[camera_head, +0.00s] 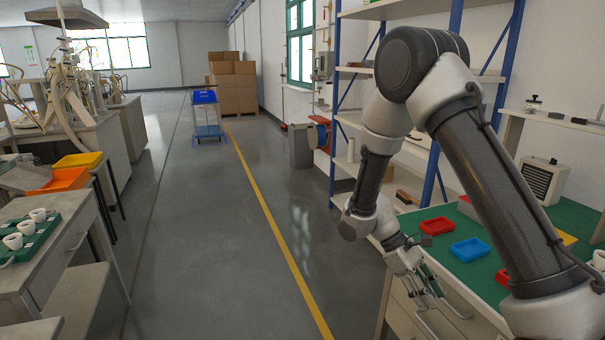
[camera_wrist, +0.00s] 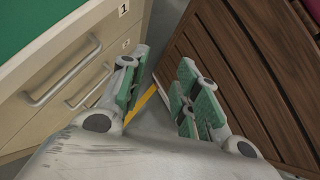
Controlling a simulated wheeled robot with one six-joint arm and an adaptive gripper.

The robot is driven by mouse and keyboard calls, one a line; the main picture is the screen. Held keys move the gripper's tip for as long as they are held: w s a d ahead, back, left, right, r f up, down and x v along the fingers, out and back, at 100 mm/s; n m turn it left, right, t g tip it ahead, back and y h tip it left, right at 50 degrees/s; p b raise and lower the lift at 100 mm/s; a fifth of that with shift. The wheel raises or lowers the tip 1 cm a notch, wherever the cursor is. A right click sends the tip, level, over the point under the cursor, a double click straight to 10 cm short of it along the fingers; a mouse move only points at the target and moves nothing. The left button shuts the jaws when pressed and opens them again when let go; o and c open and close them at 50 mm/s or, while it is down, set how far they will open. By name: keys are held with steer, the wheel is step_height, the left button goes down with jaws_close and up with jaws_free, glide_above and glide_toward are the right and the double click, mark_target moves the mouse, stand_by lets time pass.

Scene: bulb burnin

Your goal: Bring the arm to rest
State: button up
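My arm reaches out over the right side in the head view, bent at the elbow, with its forearm hanging down. My gripper (camera_head: 420,290) points down beside the front of the green-topped workbench (camera_head: 420,217), below its top. In the wrist view my gripper (camera_wrist: 163,75) has its two green-padded fingers apart, with nothing between them. The bench's drawer front (camera_wrist: 75,75), with metal handles and number labels, is left of the fingers. A dark brown slatted wooden surface (camera_wrist: 235,70) is close on their right.
A red tray (camera_head: 437,226) and a blue tray (camera_head: 470,250) lie on the bench. A shelf rack with blue posts (camera_head: 510,45) stands behind. A blue cart (camera_head: 206,117) and stacked boxes (camera_head: 232,85) are far back. The aisle floor (camera_head: 215,240) is clear. A left table holds white cups (camera_head: 25,227).

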steer(key=s+d+r+m+t+y, duration=0.2)
steer(key=s+r+m+t, duration=0.1)
steer(key=r, duration=0.6)
steer(key=s+d+r+m+t+y, duration=0.2)
steer(key=s+r, duration=0.4)
steer(key=r, duration=0.4)
steer(key=s+d+r+m+t+y, duration=0.2)
steer(key=s+r+m+t, duration=0.2)
steer(key=r, duration=0.6)
steer(key=shift+s+r+m+t+y, duration=0.15)
steer(key=shift+s+m+t+y, duration=0.2)
steer(key=shift+t, duration=0.45)
